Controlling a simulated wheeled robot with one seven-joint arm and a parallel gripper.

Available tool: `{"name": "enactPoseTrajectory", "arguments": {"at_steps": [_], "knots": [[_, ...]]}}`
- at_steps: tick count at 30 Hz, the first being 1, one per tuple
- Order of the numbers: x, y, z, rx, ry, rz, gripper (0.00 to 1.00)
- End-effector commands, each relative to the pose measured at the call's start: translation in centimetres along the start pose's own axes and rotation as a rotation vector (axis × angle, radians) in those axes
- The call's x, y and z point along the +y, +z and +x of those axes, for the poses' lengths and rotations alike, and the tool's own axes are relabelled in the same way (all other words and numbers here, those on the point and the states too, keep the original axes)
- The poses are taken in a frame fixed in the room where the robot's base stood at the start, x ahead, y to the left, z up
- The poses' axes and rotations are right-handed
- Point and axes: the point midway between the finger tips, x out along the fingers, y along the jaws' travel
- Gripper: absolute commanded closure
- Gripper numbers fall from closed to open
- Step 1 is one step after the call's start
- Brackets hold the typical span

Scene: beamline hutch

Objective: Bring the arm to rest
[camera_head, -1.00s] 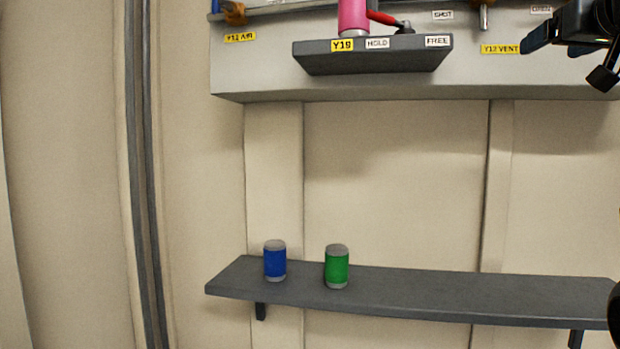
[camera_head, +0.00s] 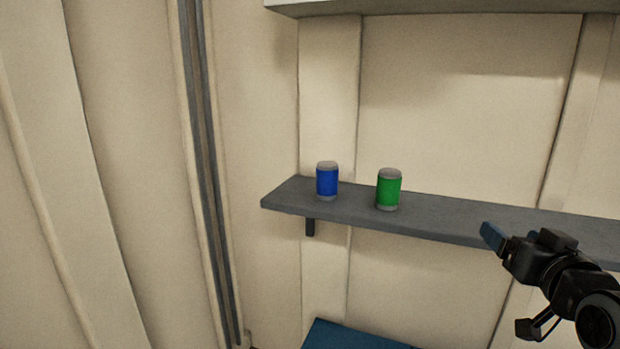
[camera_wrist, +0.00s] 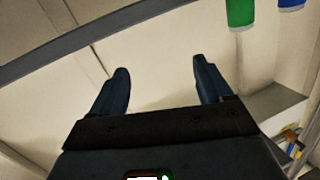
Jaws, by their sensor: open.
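My gripper (camera_head: 490,238) is at the right of the head view, in front of the grey shelf and well to the right of the cans on it. In the wrist view its two blue fingers (camera_wrist: 160,85) stand wide apart with nothing between them. My arm behind it is partly cut off by the right edge of the head view.
A grey wall shelf (camera_head: 440,217) holds a blue can (camera_head: 327,181) and a green can (camera_head: 389,189), both upright. A blue surface (camera_head: 352,337) shows at the bottom. A pale ledge (camera_head: 440,7) is above. The wall between is bare.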

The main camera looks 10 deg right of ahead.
Motion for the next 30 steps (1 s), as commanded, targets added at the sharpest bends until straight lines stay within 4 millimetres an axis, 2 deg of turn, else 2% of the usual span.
{"name": "enactPoseTrajectory", "arguments": {"at_steps": [1, 6, 11, 15, 22, 30], "knots": [[-0.6, 2.5, -1.2, -0.016, -0.008, -0.001, 0.21], [-2.2, 8.4, -5.4, -0.041, -0.030, -0.011, 0.21], [-3.4, 13.2, -10.1, -0.064, -0.054, -0.027, 0.21], [-4.1, 16.5, -14.6, -0.083, -0.076, -0.045, 0.21], [-4.8, 20.2, -22.7, -0.115, -0.119, -0.085, 0.21], [-4.8, 21.7, -32.3, -0.148, -0.182, -0.140, 0.21]]}}
